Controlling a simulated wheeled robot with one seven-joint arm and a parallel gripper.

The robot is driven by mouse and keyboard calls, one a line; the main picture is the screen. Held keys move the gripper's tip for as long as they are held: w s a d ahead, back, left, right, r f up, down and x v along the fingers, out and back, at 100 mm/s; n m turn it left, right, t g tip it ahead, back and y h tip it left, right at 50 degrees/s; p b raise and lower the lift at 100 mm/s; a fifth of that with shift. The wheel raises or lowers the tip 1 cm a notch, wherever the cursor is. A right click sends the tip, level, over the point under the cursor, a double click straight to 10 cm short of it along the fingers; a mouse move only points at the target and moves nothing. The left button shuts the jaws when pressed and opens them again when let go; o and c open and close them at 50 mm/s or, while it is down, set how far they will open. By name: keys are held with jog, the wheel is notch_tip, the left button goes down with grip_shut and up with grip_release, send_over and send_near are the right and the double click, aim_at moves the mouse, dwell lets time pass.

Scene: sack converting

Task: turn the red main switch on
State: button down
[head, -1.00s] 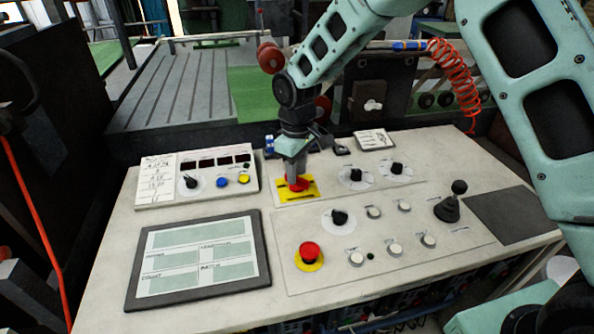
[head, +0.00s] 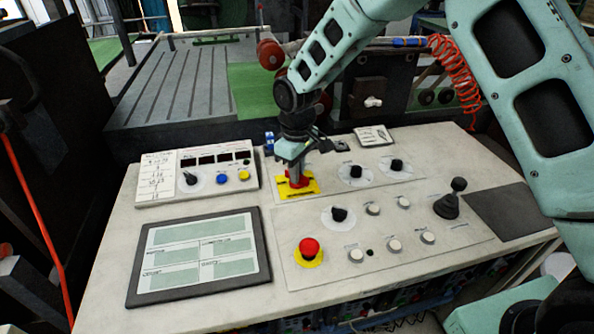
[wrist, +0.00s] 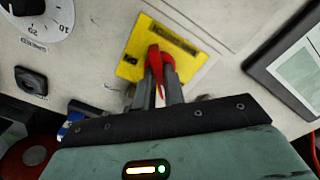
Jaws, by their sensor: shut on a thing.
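The red main switch (wrist: 160,65) sits on a yellow plate (wrist: 135,62) in the wrist view. In the head view the yellow plate (head: 312,187) lies at the back middle of the console, with the red switch (head: 291,182) partly hidden by my fingers. My gripper (wrist: 163,80) points down at the plate and is shut on the red switch handle, which shows between and beyond the fingertips. In the head view my gripper (head: 297,172) stands over the plate. The lettering on the plate is too small to read.
Black knobs (head: 356,171) stand right of the plate. A red mushroom button (head: 309,248) and a joystick (head: 449,204) are nearer the front. A box with blue and yellow buttons (head: 197,170) stands left. A flat screen (head: 200,258) lies front left.

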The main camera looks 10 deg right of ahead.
jog(key=m, duration=0.4)
jog(key=shift+b, duration=0.4)
jog(key=m, duration=0.4)
jog(key=shift+m, duration=0.3)
jog(key=m, duration=0.4)
jog(key=shift+r+m, duration=0.1)
jog(key=shift+m, duration=0.2)
jog(key=m+p, duration=0.1)
jog(key=m, duration=0.3)
jog(key=shift+w, duration=0.1)
jog(key=shift+m, duration=0.3)
jog(key=c, duration=1.5)
grip_release()
notch_tip(320, 180, up, 17)
jog(key=shift+r+b, duration=0.15)
jog(key=shift+b, duration=1.1)
